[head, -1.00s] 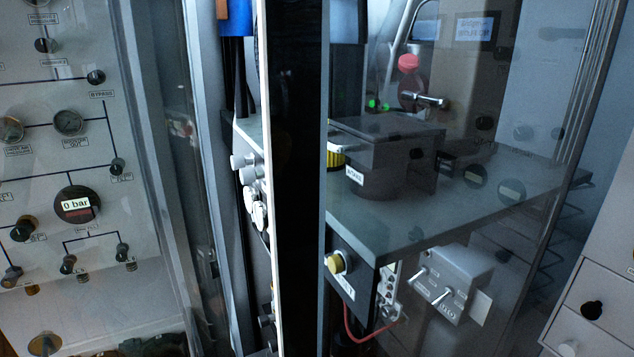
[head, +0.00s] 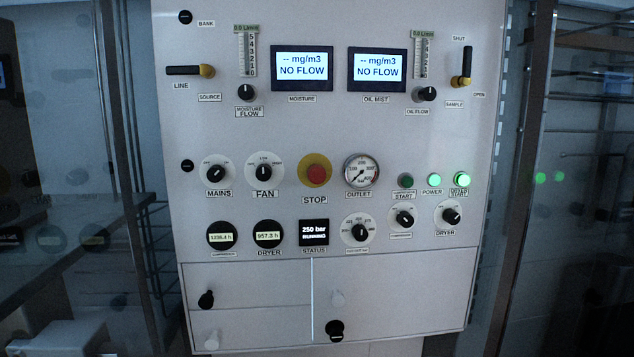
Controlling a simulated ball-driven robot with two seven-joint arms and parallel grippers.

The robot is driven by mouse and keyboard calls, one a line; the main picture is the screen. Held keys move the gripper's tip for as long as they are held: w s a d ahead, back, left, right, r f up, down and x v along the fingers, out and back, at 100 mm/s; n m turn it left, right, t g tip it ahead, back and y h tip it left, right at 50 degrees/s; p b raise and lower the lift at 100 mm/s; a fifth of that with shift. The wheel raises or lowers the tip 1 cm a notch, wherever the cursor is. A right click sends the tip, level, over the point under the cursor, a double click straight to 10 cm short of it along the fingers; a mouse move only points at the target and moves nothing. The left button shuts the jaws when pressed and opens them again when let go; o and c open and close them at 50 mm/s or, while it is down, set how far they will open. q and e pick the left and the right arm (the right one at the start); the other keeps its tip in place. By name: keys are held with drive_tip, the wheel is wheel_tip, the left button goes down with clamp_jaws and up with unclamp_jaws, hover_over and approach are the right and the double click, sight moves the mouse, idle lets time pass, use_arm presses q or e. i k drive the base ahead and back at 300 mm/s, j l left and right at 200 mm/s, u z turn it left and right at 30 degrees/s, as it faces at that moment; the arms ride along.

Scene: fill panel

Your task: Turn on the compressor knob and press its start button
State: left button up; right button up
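The compressor knob (head: 403,219) is a small black knob on a round white dial, low right on the white control panel (head: 240,130). I cannot tell clearly which setting its pointer marks. The compressor start button (head: 406,181) is above it, dark green and unlit, left of the bright green power light (head: 434,181). A black status display (head: 314,232) reads 250 bar and RUNNING. Neither gripper is in view.
The panel also carries a red stop button (head: 315,173), the mains knob (head: 218,173), the fan knob (head: 264,173), the outlet gauge (head: 361,172) and the dryer knob (head: 451,215). Drawers (head: 245,285) are below. Dark glass flanks the panel.

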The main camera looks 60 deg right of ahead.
sight(403, 218)
drive_tip(key=z, duration=0.45)
drive_tip(key=k+z, duration=0.1)
drive_tip(key=z, duration=0.4)
drive_tip(key=k+z, duration=0.1)
drive_tip(key=z, duration=0.85)
drive_tip(key=k+z, duration=0.15)
drive_tip(key=z, duration=0.3)
